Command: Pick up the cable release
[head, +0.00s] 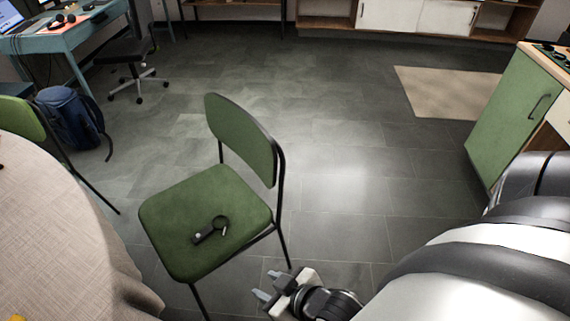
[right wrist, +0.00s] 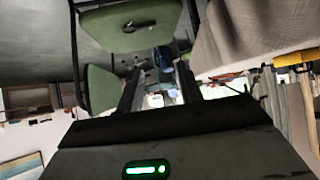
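A small black object with a ring-like loop, which looks like the cable release (head: 211,230), lies on the green seat of a chair (head: 170,215). It also shows as a dark shape on the seat in the right wrist view (right wrist: 138,26), where the picture is upside down. My right gripper (head: 268,286) is in front of the chair, to the right of and below the seat in the head view. Its two fingers are apart with nothing between them, as the right wrist view also shows (right wrist: 159,88). My left gripper is not in view.
A cloth-covered round table (head: 50,215) stands close on the left. The chair's backrest (head: 238,135) rises behind the seat. The tiled floor beyond the chair is clear.

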